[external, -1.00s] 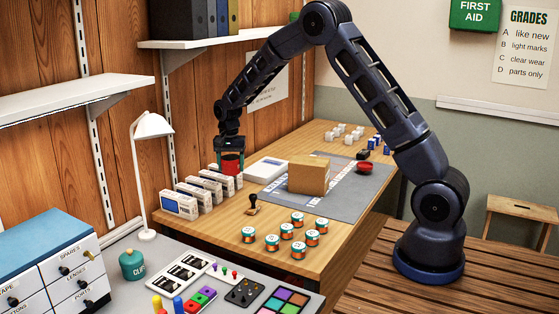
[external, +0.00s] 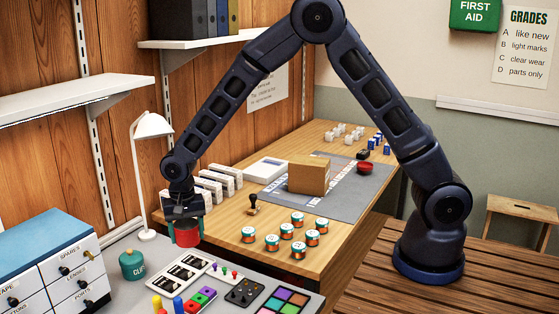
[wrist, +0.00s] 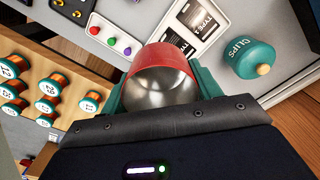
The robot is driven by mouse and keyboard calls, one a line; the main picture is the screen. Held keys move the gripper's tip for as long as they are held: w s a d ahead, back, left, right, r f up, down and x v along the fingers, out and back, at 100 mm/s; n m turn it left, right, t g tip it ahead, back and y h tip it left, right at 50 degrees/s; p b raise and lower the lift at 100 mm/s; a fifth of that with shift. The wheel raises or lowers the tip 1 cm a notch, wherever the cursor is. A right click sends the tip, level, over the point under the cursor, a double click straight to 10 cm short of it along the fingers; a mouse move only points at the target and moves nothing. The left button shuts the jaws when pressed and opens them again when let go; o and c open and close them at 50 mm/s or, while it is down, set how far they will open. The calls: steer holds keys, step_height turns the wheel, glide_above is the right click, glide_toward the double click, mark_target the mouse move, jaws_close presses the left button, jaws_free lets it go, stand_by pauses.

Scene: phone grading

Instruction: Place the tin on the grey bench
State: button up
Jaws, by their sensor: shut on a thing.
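A red tin (external: 187,235) is held in my gripper (external: 185,222), above the near left edge of the wooden desk where it meets the grey bench. In the wrist view the tin (wrist: 165,75) shows its red side and shiny metal end between the green fingers of my gripper (wrist: 163,88), which is shut on it. The grey bench (external: 222,296) lies at the front left, lower in the picture than the tin. The gap between tin and surface is hard to judge.
A lamp (external: 150,180) and drawers (external: 75,270) stand left. Several numbered reels (external: 286,231) cover the desk nearby.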

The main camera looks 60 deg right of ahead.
steer(key=s+a, duration=0.2)
steer(key=a, duration=0.3)
step_height(320, 180, up, 8)
steer(key=m, duration=0.1)
glide_above(141, 304)
step_height(141, 304, down, 20)
steer(key=shift+f, duration=0.15)
steer(key=shift+s, duration=0.1)
steer(key=o, duration=0.7)
steer(key=shift+f, duration=0.15)
steer(key=shift+o, duration=0.2)
